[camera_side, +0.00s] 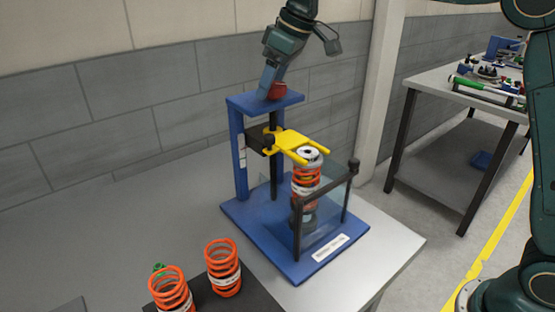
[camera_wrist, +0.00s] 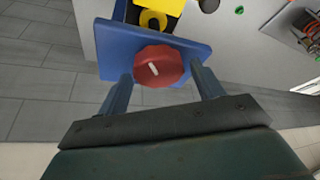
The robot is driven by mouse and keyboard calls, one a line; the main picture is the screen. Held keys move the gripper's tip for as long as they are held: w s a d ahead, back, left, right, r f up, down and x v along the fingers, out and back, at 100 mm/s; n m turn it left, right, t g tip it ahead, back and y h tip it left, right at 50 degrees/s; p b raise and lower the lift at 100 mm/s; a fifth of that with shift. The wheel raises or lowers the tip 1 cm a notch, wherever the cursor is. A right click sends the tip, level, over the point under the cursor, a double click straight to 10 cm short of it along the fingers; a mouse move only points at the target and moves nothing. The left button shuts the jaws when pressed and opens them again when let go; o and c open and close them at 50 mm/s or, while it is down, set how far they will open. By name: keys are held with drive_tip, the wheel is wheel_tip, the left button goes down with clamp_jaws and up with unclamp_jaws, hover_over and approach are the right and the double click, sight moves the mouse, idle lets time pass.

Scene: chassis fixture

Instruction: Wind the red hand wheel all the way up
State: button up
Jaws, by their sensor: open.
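The red hand wheel (camera_side: 278,90) sits on top of the blue press frame (camera_side: 240,150). In the wrist view the wheel (camera_wrist: 158,66) is a lobed red knob with a white mark, on the blue top plate (camera_wrist: 112,50). My gripper (camera_side: 270,86) is at the wheel, pointing down. In the wrist view its two fingers (camera_wrist: 160,84) stand apart on either side of the wheel, with gaps visible, so it is open. The yellow fork (camera_side: 290,140) on the black carriage is level around the top of an orange spring unit (camera_side: 306,178) standing in the fixture.
A clear guard with black posts (camera_side: 297,230) stands in front of the spring. Two orange springs (camera_side: 223,268) stand on a dark mat (camera_side: 250,295) at the front. A side table (camera_side: 425,150) with tools is at right. The grey bench at left is clear.

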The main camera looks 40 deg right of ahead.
drive_tip(key=m+h, duration=0.1)
drive_tip(key=m, duration=0.2)
drive_tip(key=shift+m, duration=0.3)
drive_tip(key=m+h, duration=0.1)
drive_tip(key=m, duration=0.3)
drive_tip(key=shift+t+h, duration=0.3)
drive_tip(key=shift+h, duration=0.1)
drive_tip(key=shift+m+h, duration=0.7)
drive_tip(key=shift+m, duration=1.7)
drive_tip(key=shift+m+g+h, duration=0.5)
drive_tip(key=shift+m+h, duration=0.1)
drive_tip(key=shift+m, duration=0.4)
drive_tip(key=shift+m, duration=0.3)
drive_tip(key=shift+c, duration=0.5)
drive_tip(key=c, duration=0.8)
